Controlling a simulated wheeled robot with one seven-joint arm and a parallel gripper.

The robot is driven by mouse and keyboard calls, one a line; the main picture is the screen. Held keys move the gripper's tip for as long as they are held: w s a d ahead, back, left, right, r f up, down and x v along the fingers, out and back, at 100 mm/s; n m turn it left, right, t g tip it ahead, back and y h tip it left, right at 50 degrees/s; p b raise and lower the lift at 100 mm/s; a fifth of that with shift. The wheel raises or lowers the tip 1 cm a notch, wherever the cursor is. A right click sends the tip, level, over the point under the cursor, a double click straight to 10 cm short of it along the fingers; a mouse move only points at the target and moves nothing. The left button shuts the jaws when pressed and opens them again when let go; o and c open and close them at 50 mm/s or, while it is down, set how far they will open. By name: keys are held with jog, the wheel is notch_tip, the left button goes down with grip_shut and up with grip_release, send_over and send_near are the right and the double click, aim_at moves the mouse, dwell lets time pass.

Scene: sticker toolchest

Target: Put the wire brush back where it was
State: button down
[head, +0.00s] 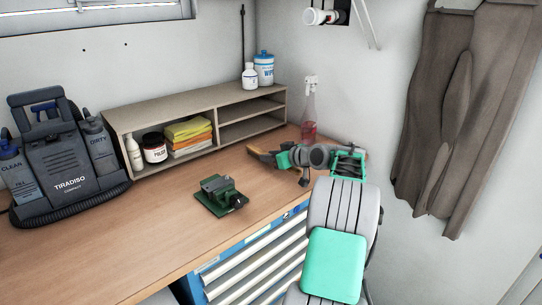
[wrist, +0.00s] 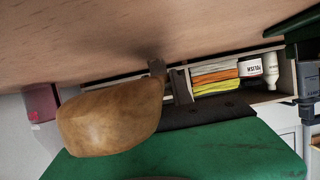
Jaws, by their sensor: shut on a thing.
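My gripper (head: 270,158) is shut on the wire brush (head: 258,152) near the right end of the workbench. The brush shows as a rounded, tan wooden piece (wrist: 112,120), large and close in the wrist view. Its bristles cannot be made out in either view. A dark finger (wrist: 181,87) stands beside the wood in the wrist view, where the wooden bench top (wrist: 100,40) fills the upper part. In the head view the brush appears close over the bench, in front of the shelf's right end; whether it touches the bench is unclear.
A low wooden shelf (head: 112,118) along the wall holds a white bottle, a jar and folded cloths (head: 188,130). A green vise (head: 222,193) stands mid-bench, a dark cleaning machine (head: 62,150) at left. A red spray bottle (head: 309,130) is behind my arm. Blue drawers (head: 250,265) are below the bench. The front-left bench is clear.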

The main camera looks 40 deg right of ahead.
jog(key=shift+f+b, duration=0.55)
jog(key=shift+f, duration=0.05)
jog(key=c, duration=1.1)
grip_release()
jog(key=shift+o, duration=0.2)
jog(key=b+v, duration=0.1)
jog(key=v, duration=0.7)
jog(key=shift+b, duration=0.35)
